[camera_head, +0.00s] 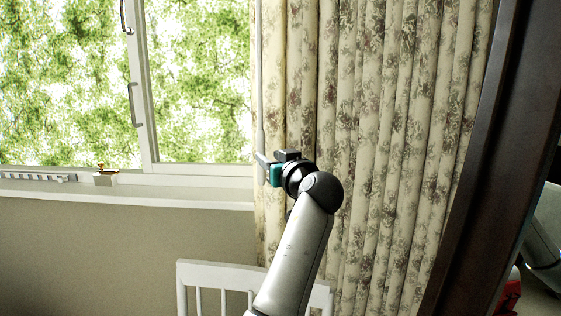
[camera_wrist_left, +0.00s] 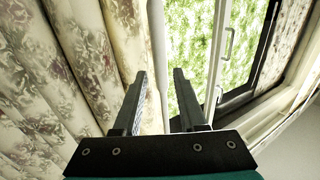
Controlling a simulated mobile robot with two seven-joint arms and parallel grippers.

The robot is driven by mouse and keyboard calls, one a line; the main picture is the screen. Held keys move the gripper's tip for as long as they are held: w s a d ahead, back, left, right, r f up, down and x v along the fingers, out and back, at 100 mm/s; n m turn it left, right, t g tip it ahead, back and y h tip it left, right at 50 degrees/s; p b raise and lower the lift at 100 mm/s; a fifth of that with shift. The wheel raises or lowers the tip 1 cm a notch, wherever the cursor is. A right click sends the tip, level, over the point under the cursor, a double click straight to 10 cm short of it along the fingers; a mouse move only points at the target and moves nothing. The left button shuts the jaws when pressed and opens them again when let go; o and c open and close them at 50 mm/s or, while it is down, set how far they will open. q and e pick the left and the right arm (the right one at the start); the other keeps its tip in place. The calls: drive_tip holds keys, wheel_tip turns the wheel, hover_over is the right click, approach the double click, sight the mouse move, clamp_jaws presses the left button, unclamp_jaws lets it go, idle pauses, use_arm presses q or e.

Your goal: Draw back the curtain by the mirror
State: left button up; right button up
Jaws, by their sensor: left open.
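The floral curtain (camera_head: 385,110) hangs in folds from the window's right side to the mirror; it fills the left of the left wrist view (camera_wrist_left: 85,50). A thin white rod (camera_head: 260,80) hangs along its left edge. The mirror's dark wooden frame (camera_head: 476,170) leans at the right. My left gripper (camera_head: 268,165) is open at the curtain's left edge, close to the rod. In the left wrist view, the rod (camera_wrist_left: 157,50) lies between the two spread fingers (camera_wrist_left: 160,92); I cannot tell how deep it sits between them. My right gripper is not in view.
The window (camera_head: 195,80) has a white frame and handles. A small box-like item with a brass-coloured top (camera_head: 105,176) stands on the sill (camera_head: 150,194). A white chair's back (camera_head: 215,268) stands below, behind my left arm. The mirror glass shows a partial reflection.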

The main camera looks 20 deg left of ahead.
use_arm(q)
drive_tip(key=shift+p+v, duration=0.35)
drive_tip(key=shift+v, duration=2.4)
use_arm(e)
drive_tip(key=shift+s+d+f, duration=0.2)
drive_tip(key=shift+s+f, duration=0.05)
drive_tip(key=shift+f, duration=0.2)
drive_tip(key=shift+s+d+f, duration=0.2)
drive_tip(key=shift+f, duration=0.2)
